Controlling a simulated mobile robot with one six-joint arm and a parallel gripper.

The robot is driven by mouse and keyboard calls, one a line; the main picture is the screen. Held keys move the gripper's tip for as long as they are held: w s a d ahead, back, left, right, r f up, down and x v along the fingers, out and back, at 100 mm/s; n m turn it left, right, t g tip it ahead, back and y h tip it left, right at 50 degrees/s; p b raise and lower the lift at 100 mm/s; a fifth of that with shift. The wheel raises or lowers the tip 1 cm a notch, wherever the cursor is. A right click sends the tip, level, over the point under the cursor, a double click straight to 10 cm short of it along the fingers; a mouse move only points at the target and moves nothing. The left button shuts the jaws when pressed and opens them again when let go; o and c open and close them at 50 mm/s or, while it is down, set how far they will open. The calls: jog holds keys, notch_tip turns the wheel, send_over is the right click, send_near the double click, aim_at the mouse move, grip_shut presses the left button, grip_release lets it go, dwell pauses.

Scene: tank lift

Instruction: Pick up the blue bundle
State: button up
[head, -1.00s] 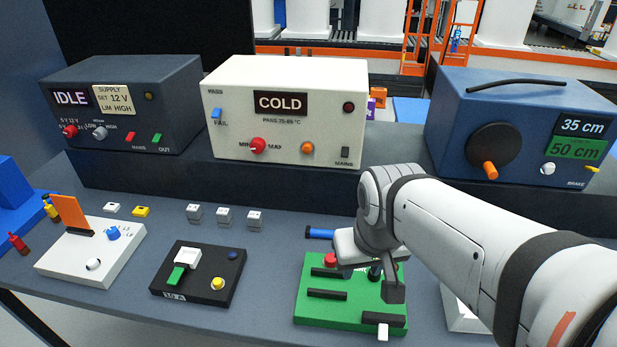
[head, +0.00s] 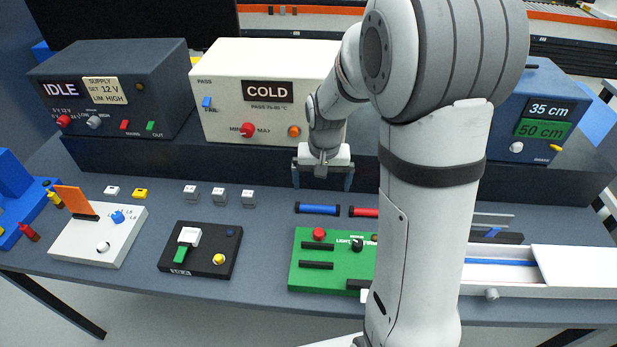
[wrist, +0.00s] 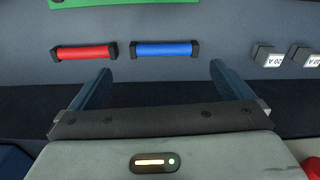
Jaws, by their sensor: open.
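The blue bundle (head: 318,209) is a short blue cylinder with black end caps. It lies on the grey table behind the green board, in front of the raised shelf. In the wrist view the blue bundle (wrist: 164,49) lies beyond the fingertips, between their lines and apart from them. My gripper (head: 322,185) is open and empty, pointing down above the table just behind the bundle. Its two fingers also show in the wrist view, with the gap between the fingertips (wrist: 158,70) clear.
A red cylinder (head: 364,211) with black caps lies close beside the blue one. The green board (head: 320,262) is in front. Three small grey blocks (head: 219,194) stand to the left. The white COLD box (head: 262,75) stands behind my gripper. A white tray (head: 570,262) is at right.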

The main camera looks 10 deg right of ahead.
aim_at(317, 206)
jog(key=shift+m+g, duration=0.3)
jog(key=shift+m, duration=0.1)
jog(key=w+f+p, duration=0.1)
jog(key=w+f, duration=0.2)
jog(key=w, duration=0.1)
jog(key=shift+f+p, duration=0.25)
jog(key=shift+p, duration=0.15)
jog(key=shift+s+f+p, duration=0.15)
jog(key=shift+f+p, duration=0.3)
jog(key=shift+f, duration=0.9)
jog(key=shift+s+f+p, duration=0.2)
jog(key=shift+f+p, duration=0.2)
jog(key=shift+f, duration=0.95)
jog(key=shift+s+f+p, duration=0.15)
jog(key=shift+f+p, duration=0.3)
jog(key=shift+f, duration=0.9)
jog(key=c, duration=0.7)
jog(key=shift+r, duration=0.2)
